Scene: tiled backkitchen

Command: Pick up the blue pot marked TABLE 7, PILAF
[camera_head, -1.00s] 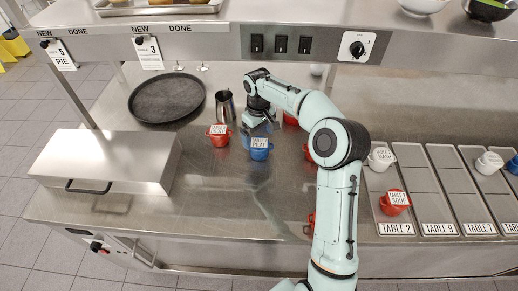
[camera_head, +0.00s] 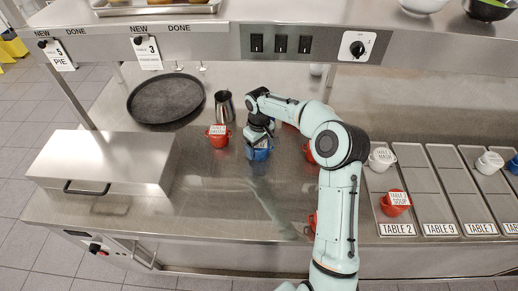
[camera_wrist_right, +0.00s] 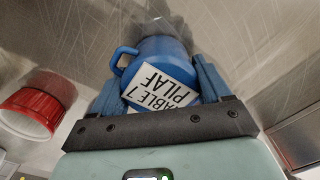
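The blue pot (camera_head: 260,154) stands on the steel counter, partly hidden under my right gripper (camera_head: 258,138) in the head view. In the right wrist view the blue pot (camera_wrist_right: 160,48) shows its side handle and a white label reading TABLE 7 PILAF. My right gripper (camera_wrist_right: 163,82) has its two blue fingers spread, one on each side of the pot and label. The fingers look open, with no clear grip on the pot. My left gripper is not in view.
A red pot (camera_head: 218,136) stands close left of the blue pot; another red pot (camera_head: 310,152) is to the right, partly behind my arm. A metal pitcher (camera_head: 224,106) and a round black tray (camera_head: 166,99) stand behind. A steel box (camera_head: 105,155) is at left.

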